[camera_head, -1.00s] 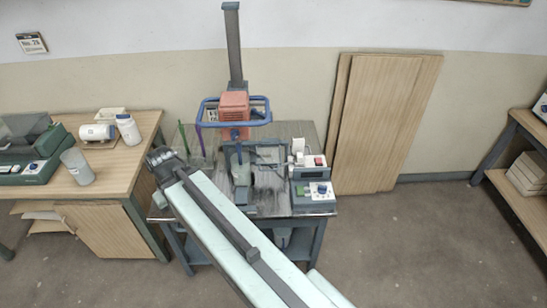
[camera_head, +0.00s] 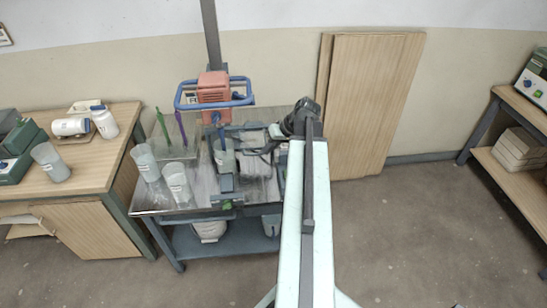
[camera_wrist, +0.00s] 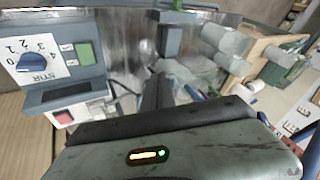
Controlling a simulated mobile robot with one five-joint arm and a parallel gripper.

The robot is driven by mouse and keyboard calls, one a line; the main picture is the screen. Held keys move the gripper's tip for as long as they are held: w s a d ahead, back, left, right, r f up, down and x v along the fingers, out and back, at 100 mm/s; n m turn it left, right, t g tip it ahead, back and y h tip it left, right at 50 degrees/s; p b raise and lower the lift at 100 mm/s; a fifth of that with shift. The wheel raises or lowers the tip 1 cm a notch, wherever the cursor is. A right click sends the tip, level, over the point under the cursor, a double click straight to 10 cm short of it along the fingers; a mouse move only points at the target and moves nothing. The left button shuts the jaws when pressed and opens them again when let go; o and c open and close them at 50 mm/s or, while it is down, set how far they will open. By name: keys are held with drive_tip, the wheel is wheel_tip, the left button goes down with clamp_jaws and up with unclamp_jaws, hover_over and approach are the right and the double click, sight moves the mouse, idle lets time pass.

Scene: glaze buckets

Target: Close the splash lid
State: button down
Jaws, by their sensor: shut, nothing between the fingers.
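The mixer stand has an orange motor head (camera_head: 213,88) inside a blue frame handle (camera_head: 186,97). Its stirrer reaches down to a clear cup (camera_head: 225,158) on the stand's base. I cannot single out the splash lid for sure; grey and whitish parts lie crowded around the cup, partly behind my wrist. My gripper (camera_head: 266,149) is just right of the cup, low over the bench, shut and empty. In the wrist view my dark gripper (camera_wrist: 157,93) points toward the shiny bench top. I cannot tell whether it touches anything.
The stirrer control box (camera_wrist: 45,62) with a blue dial and green button is close on the left in the wrist view. Two clear cups (camera_head: 145,163) (camera_head: 177,182) stand at the bench's left. Wooden boards (camera_head: 375,105) lean on the wall. Open floor lies right.

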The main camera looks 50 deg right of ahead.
drive_tip(key=s+d+m+t+h, duration=0.1)
drive_tip(key=s+d+t, duration=0.1)
drive_tip(key=s+d, duration=0.55)
drive_tip(key=w+a+f+b, duration=0.3)
drive_tip(key=w+f+b, duration=0.3)
drive_tip(key=w, duration=0.4)
drive_tip(key=shift+f+b, duration=0.2)
drive_tip(key=shift+b, duration=0.55)
